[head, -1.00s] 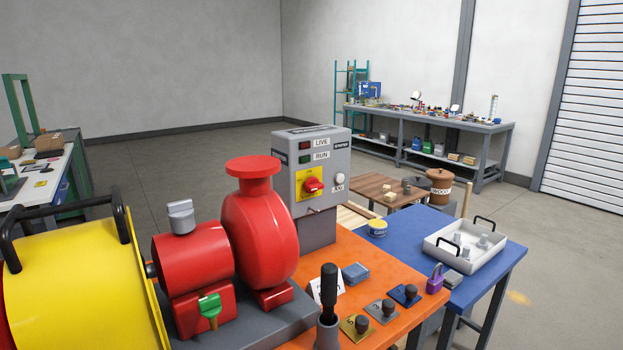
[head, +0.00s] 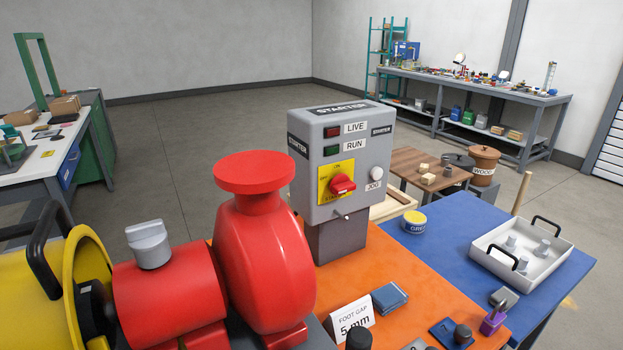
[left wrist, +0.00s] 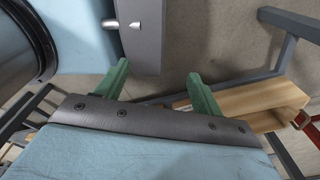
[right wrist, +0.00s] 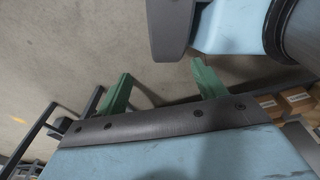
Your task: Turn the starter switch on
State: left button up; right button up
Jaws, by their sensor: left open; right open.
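The grey starter box (head: 345,155) stands on the orange bench top behind the red pump. Its red rotary starter switch (head: 342,184) sits on a yellow plate on the front, under the LIVE lamp (head: 333,131) and RUN lamp (head: 332,149). A white JOG button (head: 376,173) is to its right. Neither gripper shows in the head view. My left gripper (left wrist: 157,80) is open and empty in the left wrist view. My right gripper (right wrist: 161,82) is open and empty in the right wrist view. Neither wrist view shows the switch.
The red pump (head: 265,250) stands close in front and left of the starter box. A FOOT GAP card (head: 351,320) and blue pad (head: 389,298) lie on the orange top (head: 350,272).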

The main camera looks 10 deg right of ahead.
aim_at(348, 189)
jog(key=w+a+r+t+p, duration=0.2)
jog(key=w+r+p, duration=0.1)
jog(key=w+r, duration=1.35)
jog(key=w+a+r+t+p, duration=0.1)
jog(key=w+r+t+p, duration=0.15)
jog(key=r, duration=2.45)
jog(key=w+r+n+t+y+p, duration=0.1)
jog(key=w+r+t+y, duration=0.2)
jog(key=w+r+t, duration=0.6)
jog(key=w+r+n+t+y, duration=0.1)
jog(key=w+r+t+y, duration=0.15)
jog(key=w+r, duration=1.2)
jog(key=shift+y, duration=0.35)
jog(key=f+x, duration=0.1)
jog(key=x, duration=0.4)
jog(key=f+x, duration=0.1)
jog(key=x, duration=0.4)
jog(key=d+f+x, duration=0.1)
jog(key=x, duration=0.4)
jog(key=shift+w+f, duration=0.2)
jog(key=shift+w, duration=0.2)
